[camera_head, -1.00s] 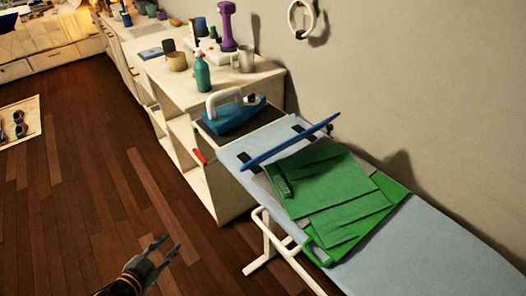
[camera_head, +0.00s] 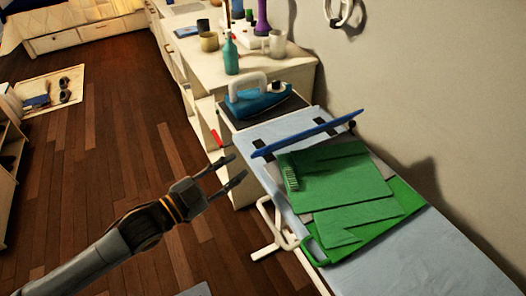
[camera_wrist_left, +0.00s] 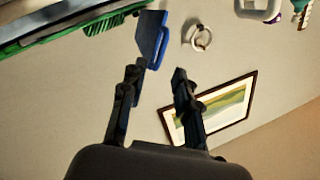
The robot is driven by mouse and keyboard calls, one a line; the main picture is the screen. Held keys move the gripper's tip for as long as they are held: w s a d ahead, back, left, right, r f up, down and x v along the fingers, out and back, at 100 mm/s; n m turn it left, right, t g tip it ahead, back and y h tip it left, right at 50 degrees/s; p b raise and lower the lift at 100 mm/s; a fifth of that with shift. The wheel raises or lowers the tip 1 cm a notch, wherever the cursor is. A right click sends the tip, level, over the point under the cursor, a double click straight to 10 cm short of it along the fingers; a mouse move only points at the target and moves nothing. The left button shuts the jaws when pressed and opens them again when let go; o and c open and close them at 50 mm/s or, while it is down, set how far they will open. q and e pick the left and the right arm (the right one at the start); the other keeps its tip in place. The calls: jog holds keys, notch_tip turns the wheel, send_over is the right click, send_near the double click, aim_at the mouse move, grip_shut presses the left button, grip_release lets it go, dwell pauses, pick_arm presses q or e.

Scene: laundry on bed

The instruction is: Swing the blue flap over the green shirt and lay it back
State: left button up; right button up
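The blue flap (camera_head: 306,136) stands raised on edge across the ironing board, beyond the green shirt. The green shirt (camera_head: 340,180) lies folded on the board, with a green handled piece (camera_head: 322,252) showing beneath it. My left gripper (camera_head: 238,170) is open and empty, to the left of the board and apart from the flap. In the left wrist view, the flap (camera_wrist_left: 152,38) shows past the left fingertip of the open gripper (camera_wrist_left: 157,72), and a strip of green (camera_wrist_left: 75,32) lies at upper left. My right gripper is not in view.
The ironing board (camera_head: 440,250) runs along the wall. A blue iron (camera_head: 262,100) sits on its dark far end. A white shelf unit (camera_head: 275,70) with a bottle (camera_head: 231,55) stands behind.

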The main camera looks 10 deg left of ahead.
aim_at(253, 155)
pick_arm(q)
jog(key=x, duration=0.7)
jog(key=shift+w+d+p, duration=0.15)
jog(key=shift+w+p, duration=0.1)
jog(key=shift+p, duration=0.05)
grip_shut()
